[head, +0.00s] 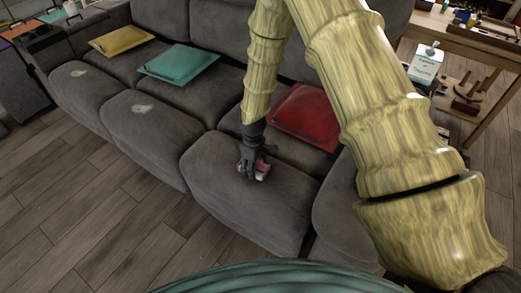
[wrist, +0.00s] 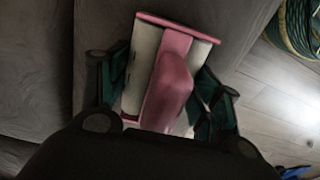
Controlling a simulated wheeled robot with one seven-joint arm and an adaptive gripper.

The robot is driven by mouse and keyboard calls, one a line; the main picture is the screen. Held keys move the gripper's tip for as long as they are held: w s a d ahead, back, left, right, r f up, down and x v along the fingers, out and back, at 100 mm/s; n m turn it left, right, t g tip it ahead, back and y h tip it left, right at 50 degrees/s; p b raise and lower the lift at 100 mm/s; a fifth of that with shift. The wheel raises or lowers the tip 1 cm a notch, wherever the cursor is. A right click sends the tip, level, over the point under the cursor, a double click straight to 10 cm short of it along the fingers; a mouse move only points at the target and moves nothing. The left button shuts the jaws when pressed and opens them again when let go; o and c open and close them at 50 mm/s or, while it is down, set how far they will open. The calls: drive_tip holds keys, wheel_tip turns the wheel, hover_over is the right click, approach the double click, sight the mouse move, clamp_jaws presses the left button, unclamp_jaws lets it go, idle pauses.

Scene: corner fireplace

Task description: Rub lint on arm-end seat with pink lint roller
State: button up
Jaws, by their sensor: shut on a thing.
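The pink lint roller (wrist: 172,82) has a pink handle and frame around a pale roller. My gripper (head: 256,160) is shut on it, with the fingers on both sides in the wrist view (wrist: 165,105). In the head view the roller (head: 262,171) is at the seat cushion near the sofa's right arm, the arm-end seat (head: 235,200). Whether the roller touches the fabric is hard to tell. No pale lint patch shows on the visible part of this seat; the spot under my gripper is hidden. Pale lint patches lie on the middle seat (head: 142,108) and left seat (head: 79,73).
A red cushion (head: 306,117) lies just behind my gripper, with teal (head: 178,64) and yellow (head: 121,40) cushions farther left. The sofa arm (head: 345,210) rises at right. A wooden table (head: 470,45) with a carton (head: 425,65) stands beyond. The floor in front is clear.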

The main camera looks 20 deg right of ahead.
drive_tip(key=shift+s+d, duration=0.3)
drive_tip(key=shift+s, duration=0.05)
wheel_tip(320, 180, up, 4)
drive_tip(key=shift+w+f+p, duration=0.15)
drive_tip(key=shift+p, duration=0.75)
drive_tip(key=shift+s+r+p, duration=0.2)
drive_tip(key=shift+r+p, duration=0.4)
drive_tip(key=shift+r, duration=0.15)
drive_tip(key=shift+w+r+p, duration=0.1)
drive_tip(key=shift+r+p, duration=1.45)
drive_tip(key=shift+r, duration=0.35)
